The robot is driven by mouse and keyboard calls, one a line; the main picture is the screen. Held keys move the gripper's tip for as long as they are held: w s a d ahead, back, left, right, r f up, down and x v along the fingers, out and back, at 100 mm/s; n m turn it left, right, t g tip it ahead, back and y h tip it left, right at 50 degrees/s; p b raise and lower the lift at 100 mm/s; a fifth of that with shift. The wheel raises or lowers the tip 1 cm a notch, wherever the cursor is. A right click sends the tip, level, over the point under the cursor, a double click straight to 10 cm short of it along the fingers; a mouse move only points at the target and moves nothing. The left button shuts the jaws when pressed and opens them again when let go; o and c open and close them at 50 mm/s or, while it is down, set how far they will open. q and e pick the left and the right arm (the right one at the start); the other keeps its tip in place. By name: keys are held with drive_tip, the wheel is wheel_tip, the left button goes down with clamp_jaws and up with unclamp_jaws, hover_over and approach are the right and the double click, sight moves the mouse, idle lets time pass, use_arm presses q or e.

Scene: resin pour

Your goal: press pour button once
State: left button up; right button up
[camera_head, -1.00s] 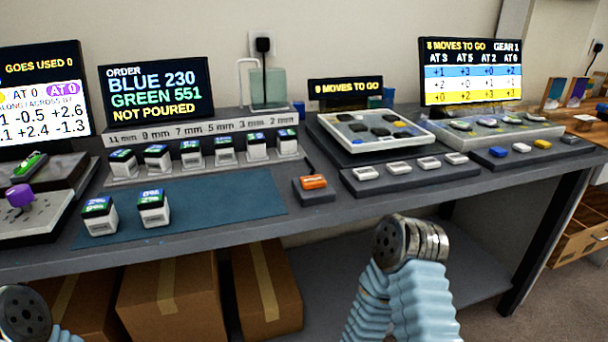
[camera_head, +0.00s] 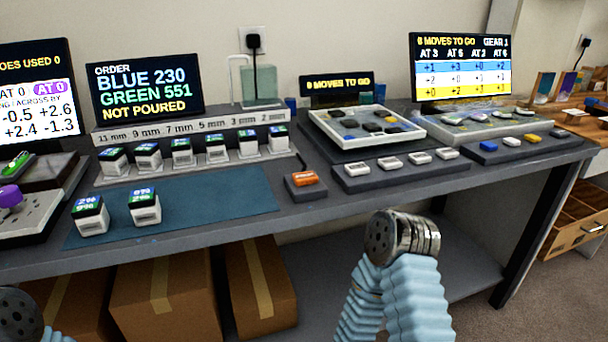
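An orange button (camera_head: 304,178) sits on a small dark base (camera_head: 306,192) near the front of the grey bench, right of the blue mat. Its lettering is too small to read. The order screen (camera_head: 146,88) reads BLUE 230, GREEN 551, NOT POURED. A jointed part of my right arm shows at the lower middle, in front of the bench edge. A small part of my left arm shows at the bottom left corner. No fingertips of either gripper are in view, and nothing touches the orange button.
Several white-sided cups with labels (camera_head: 145,207) stand on the blue mat (camera_head: 214,199) and in a rack behind it. A tray (camera_head: 413,134) and a row of white buttons (camera_head: 389,163) are right of the orange button. Cardboard boxes (camera_head: 163,299) are under the bench.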

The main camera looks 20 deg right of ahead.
clamp_jaws()
idle(1.1)
